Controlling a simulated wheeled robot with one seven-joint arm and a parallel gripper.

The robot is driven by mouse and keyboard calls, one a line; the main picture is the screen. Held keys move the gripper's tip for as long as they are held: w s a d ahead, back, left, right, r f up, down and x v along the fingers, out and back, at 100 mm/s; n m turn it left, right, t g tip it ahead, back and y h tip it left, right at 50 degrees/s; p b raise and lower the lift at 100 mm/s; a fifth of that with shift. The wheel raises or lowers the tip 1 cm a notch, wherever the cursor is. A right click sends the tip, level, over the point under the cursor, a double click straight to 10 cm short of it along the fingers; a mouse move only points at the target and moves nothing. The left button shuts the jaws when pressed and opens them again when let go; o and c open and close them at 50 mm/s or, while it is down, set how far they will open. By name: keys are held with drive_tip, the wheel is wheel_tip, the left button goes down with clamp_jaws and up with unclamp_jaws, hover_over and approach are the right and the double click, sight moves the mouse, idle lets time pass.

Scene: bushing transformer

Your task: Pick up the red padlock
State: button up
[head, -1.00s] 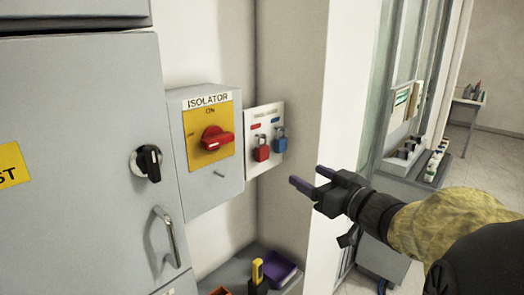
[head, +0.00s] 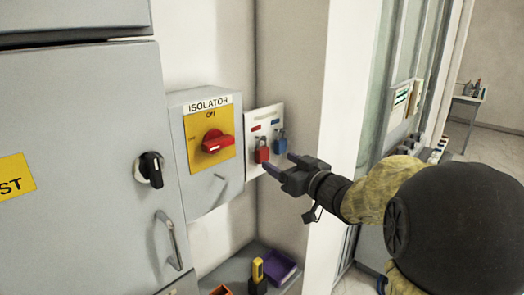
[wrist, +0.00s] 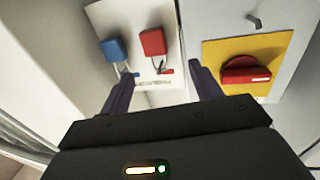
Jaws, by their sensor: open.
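The red padlock (head: 262,152) hangs by its shackle on a white board (head: 279,113), to the left of a blue padlock (head: 280,144). My gripper (head: 280,164) is open and empty, just in front of the board and slightly below the padlocks in the head view. In the wrist view the picture is turned over: the red padlock (wrist: 152,42) shows beyond and between my two finger tips (wrist: 160,75), and the blue padlock (wrist: 114,50) is outside them on the left. No contact with either padlock shows.
The isolator box (head: 206,150) with its red rotary handle (head: 217,142) is left of the board. A grey cabinet (head: 80,170) is further left. A shelf below holds a purple tray (head: 281,270) and a yellow-and-black item (head: 258,275). A wall corner is close on the right.

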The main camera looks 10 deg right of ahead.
sight(264, 149)
drive_tip(key=x, duration=0.2)
drive_tip(key=shift+w+a, duration=0.15)
drive_tip(key=shift+w, duration=0.2)
drive_tip(key=shift+s, duration=0.1)
drive_tip(key=p+x, duration=0.1)
drive_tip(key=x, duration=0.2)
drive_tip(key=p+x, duration=0.1)
drive_tip(key=shift+w+d+r+p, duration=0.2)
drive_tip(key=shift+w+r+p, duration=0.15)
drive_tip(key=shift+w, duration=0.1)
drive_tip(key=shift+w+a+f, duration=0.1)
drive_tip(key=shift+w+a, duration=0.1)
drive_tip(key=shift+w, duration=0.1)
